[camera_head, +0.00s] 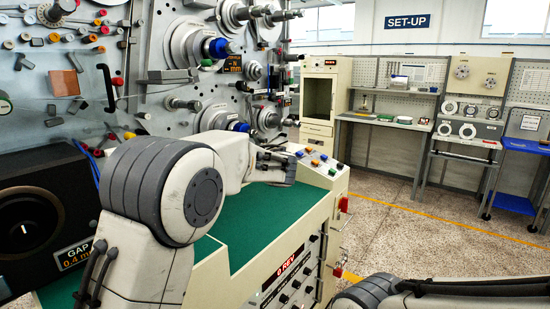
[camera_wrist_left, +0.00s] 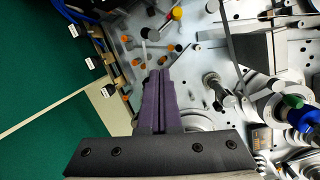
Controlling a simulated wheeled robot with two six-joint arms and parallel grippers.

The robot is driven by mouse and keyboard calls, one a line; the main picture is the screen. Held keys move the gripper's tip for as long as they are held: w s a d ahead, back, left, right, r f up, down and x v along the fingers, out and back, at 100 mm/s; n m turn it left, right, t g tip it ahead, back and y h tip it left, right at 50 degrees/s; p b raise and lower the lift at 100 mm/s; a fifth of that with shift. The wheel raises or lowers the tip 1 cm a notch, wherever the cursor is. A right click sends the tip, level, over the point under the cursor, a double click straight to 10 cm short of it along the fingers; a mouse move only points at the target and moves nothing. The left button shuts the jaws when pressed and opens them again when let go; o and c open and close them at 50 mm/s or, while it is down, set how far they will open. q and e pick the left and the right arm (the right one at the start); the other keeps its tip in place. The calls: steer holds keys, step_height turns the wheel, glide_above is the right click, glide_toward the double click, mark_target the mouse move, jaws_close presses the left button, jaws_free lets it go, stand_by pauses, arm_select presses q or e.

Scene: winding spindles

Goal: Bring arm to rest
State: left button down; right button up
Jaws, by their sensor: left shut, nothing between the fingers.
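My left arm (camera_head: 150,200) comes in from the left and reaches over the green bench top (camera_head: 250,220). My left gripper (camera_head: 278,160) is small in the head view, above the far end of the bench, partly behind my own arm. In the left wrist view its purple fingers (camera_wrist_left: 158,76) are together with nothing between them, and they point toward the machine's metal panel (camera_wrist_left: 190,60). My right arm (camera_head: 440,291) shows only as a link at the bottom right. My right gripper is outside both views.
The winding machine's panel has several spindles and discs, one with a blue knob (camera_head: 218,48). A black box with a round opening (camera_head: 30,222) stands at left. The control console (camera_head: 318,172) borders the bench at right. Open floor (camera_head: 420,235) lies beyond.

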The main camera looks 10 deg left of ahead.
arm_select(q)
steer(key=s+d+f+g+h+p, duration=0.1)
steer(key=s+d+f+h, duration=0.5)
steer(key=s, duration=0.6)
steer(key=s+d+f+g+h+p, duration=0.1)
steer(key=s+d+f+h, duration=0.5)
steer(key=s, duration=0.6)
steer(key=s+d+f+g+h+p, duration=0.1)
steer(key=s+d+f+g+h, duration=0.2)
steer(key=s, duration=1)
steer(key=d+f+h, duration=0.2)
steer(key=d+f, duration=0.2)
steer(key=d, duration=0.2)
steer(key=shift+d+f+h+p, duration=0.2)
steer(key=shift+f+h+p, duration=0.15)
steer(key=shift+f+h, duration=0.05)
